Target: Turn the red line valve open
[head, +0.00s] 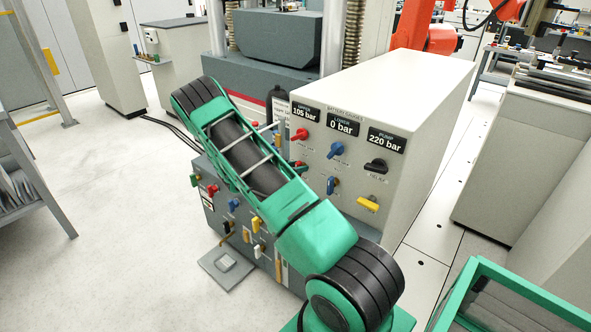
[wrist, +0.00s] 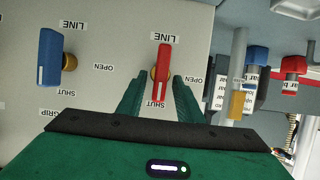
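The red line valve (wrist: 163,70) is a red lever on a brass stem in the wrist view, which is upside down. Its white-marked end points at the SHUT label; the OPEN label lies to its right there. My gripper (wrist: 157,82) is open, with one green finger on each side of the lever. I cannot tell whether either finger touches it. In the head view my arm crosses the front of the panel (head: 420,95) and largely hides this valve and the fingertips.
A blue line valve (wrist: 50,57) is beside the red one. Above in the head view are another red valve (head: 302,134) and a blue valve (head: 337,149), with a black knob (head: 376,166) and yellow lever (head: 368,204) to the right. A grey lower cabinet carries several coloured handles.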

